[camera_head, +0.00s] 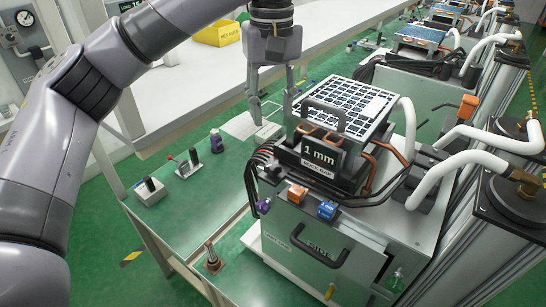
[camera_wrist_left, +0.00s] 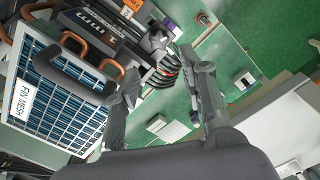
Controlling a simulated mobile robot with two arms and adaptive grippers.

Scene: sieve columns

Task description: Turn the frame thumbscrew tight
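A grey knob-like part, which looks like the frame thumbscrew, sits at the corner of the sieve unit (camera_head: 345,215) beside the black cables; it shows in the left wrist view (camera_wrist_left: 154,42). In the head view it is small and hard to make out. My left gripper (camera_head: 273,116) points down beside the mesh screen (camera_head: 340,102), left of it and apart from it. In the left wrist view its fingers (camera_wrist_left: 163,65) are spread with nothing between them, and the knob lies ahead of them. My right gripper is out of view.
The black "1 mm" block (camera_head: 320,157) and copper hoops stand at the unit's front. Black cables (camera_head: 262,165) loop at its left. Small switch boxes (camera_head: 187,165) stand on the green bench. A yellow bin (camera_head: 217,33) is on the white counter behind. Pale pipes crowd the right.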

